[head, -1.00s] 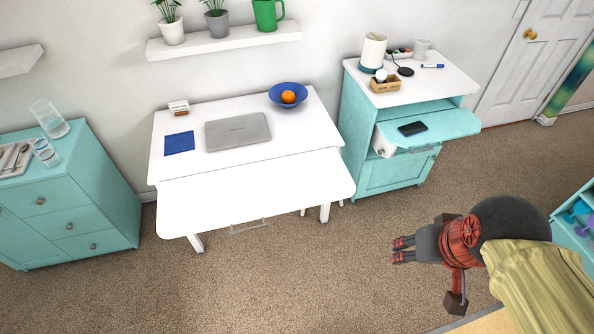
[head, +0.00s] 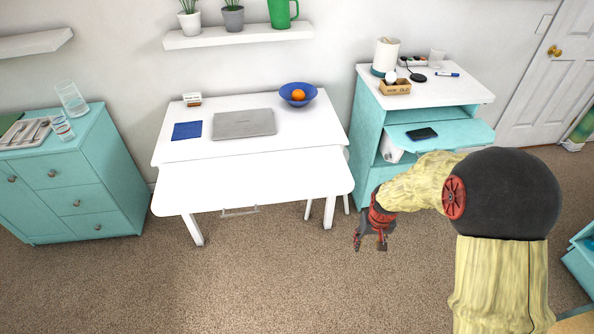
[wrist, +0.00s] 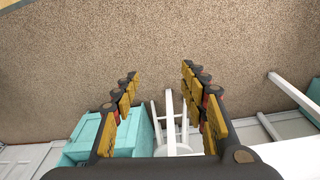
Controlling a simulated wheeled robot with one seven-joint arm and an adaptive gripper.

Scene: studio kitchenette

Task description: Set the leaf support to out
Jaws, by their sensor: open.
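The white desk (head: 262,136) has a wide front leaf (head: 255,180) that lies level with its top. A thin grey U-shaped bar (head: 240,211) shows under the leaf's front edge; I take it for the leaf support, but cannot tell its position for sure. My gripper (head: 370,246) is open and empty, pointing down over the carpet, right of the leaf and in front of the teal cabinet. In the wrist view its two fingers (wrist: 160,76) are spread apart with nothing between them. The bar is not clearly visible there.
The teal cabinet (head: 368,130) has a pulled-out shelf (head: 459,133) bearing a phone (head: 422,134), close behind my arm. Carpet (head: 270,285) in front is clear.

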